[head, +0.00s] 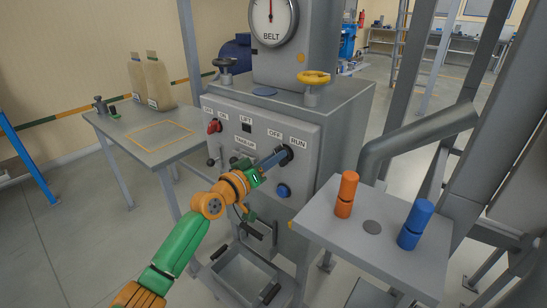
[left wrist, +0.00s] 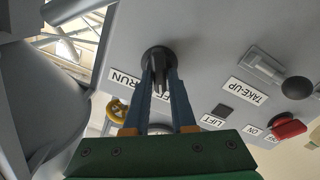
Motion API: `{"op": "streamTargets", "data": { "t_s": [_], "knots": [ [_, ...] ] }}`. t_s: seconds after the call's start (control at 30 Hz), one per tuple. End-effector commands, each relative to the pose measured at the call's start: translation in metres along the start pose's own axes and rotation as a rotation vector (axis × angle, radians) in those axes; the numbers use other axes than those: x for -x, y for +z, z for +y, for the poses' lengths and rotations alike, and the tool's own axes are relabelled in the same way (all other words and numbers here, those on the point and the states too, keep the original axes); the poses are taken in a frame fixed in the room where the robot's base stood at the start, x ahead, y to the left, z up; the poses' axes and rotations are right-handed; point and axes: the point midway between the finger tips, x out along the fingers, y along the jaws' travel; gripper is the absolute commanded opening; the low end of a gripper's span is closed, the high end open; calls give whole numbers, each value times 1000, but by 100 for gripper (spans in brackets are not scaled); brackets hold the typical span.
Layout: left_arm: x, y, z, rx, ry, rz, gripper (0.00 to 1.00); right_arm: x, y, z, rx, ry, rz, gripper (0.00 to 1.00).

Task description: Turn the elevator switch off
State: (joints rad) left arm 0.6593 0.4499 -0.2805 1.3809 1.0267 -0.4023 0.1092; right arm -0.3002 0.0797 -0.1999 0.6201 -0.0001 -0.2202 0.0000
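The grey control panel (head: 262,131) stands in the middle of the head view. A black rotary switch (head: 287,155) sits at its right, under the labels OFF and RUN. My left gripper (head: 277,158) reaches it from the lower left. In the left wrist view the two blue fingers (left wrist: 160,75) lie on either side of the switch's dark handle (left wrist: 154,52) and look closed on it. Which label the handle points to is hard to tell. My right gripper is not in view.
A red switch (head: 214,126) and a blue button (head: 283,190) are on the same panel. A yellow handwheel (head: 313,78) tops the cabinet. At right, a grey shelf (head: 340,236) bears orange and blue cylinders. A side table (head: 150,135) stands at left.

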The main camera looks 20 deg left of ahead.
Motion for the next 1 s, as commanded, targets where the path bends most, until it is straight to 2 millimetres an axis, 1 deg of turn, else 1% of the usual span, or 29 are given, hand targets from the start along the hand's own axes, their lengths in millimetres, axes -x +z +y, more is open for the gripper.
{"op": "streamTargets", "data": {
  "t_s": [0.03,0.07,0.1,0.33,0.43,0.57,0.7,0.8,0.9,1.0],
  "knots": [
    [0,1,0,0,0,0,39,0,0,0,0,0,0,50],
    [0,0,0,0,0,0,47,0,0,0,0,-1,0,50],
    [0,0,0,-1,0,1,50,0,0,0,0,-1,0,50],
    [0,-1,0,-2,1,4,50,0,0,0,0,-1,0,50],
    [4,-1,0,-3,0,4,50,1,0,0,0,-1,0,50],
    [23,-1,0,-4,0,3,50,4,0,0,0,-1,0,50],
    [50,0,0,-5,0,1,50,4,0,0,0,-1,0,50],
    [65,1,-1,-3,-1,2,50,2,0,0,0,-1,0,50],
    [70,0,0,-2,0,2,50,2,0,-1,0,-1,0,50],
    [71,0,0,-2,0,3,50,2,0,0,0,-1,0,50]
  ]
}}
